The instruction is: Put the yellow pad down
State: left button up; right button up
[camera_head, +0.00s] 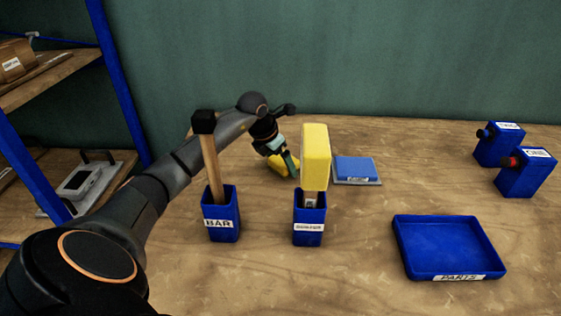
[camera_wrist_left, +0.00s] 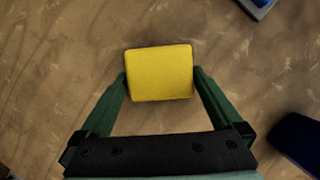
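The yellow pad (camera_head: 277,165) is at the end of my left arm, behind the blue holders, low over the wooden table or on it; I cannot tell which. In the left wrist view the pad (camera_wrist_left: 160,73) sits between the green fingertips of my left gripper (camera_wrist_left: 160,80), which appear to press against its two sides. In the head view this gripper (camera_head: 289,166) is small and partly covers the pad. My right gripper is in neither view.
A tall yellow block (camera_head: 316,155) stands in a blue holder (camera_head: 309,225) near the pad. The BAR holder (camera_head: 220,222) is to its left. A blue pad on a grey plate (camera_head: 356,168), a PARTS tray (camera_head: 440,275) and two blue boxes (camera_head: 526,175) are right. Shelves stand left.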

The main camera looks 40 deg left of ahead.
pick_arm(q)
jog(key=v, duration=1.2)
jog(key=shift+r, duration=0.2)
